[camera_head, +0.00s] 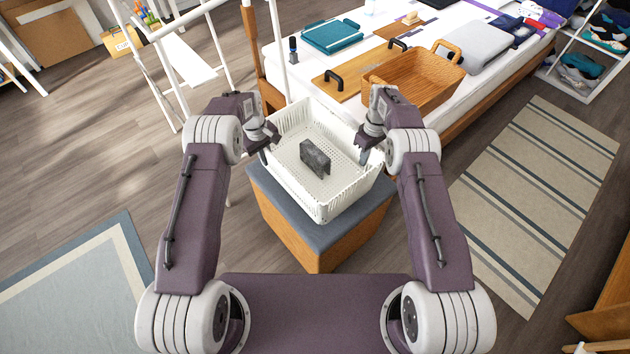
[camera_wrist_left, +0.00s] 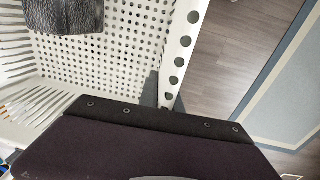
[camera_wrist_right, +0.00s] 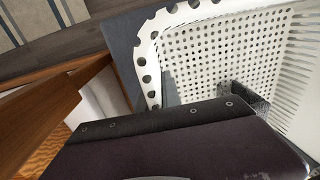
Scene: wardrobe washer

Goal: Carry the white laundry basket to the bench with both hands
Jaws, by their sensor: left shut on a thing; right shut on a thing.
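The white laundry basket (camera_head: 324,205) is over the grey-topped wooden bench (camera_head: 290,237), its floor full of round holes. I cannot tell whether it rests on the bench top or hangs just above it. A dark grey item (camera_head: 315,158) lies inside it. My left gripper (camera_head: 268,150) is shut on the basket's left side, and the rim shows in the left wrist view (camera_wrist_left: 180,52). My right gripper (camera_head: 366,150) is shut on the right side, with the rim in the right wrist view (camera_wrist_right: 147,62). The fingertips are hidden in both wrist views.
A white rack (camera_head: 170,50) stands at the left. A striped rug (camera_head: 540,190) lies at the right.

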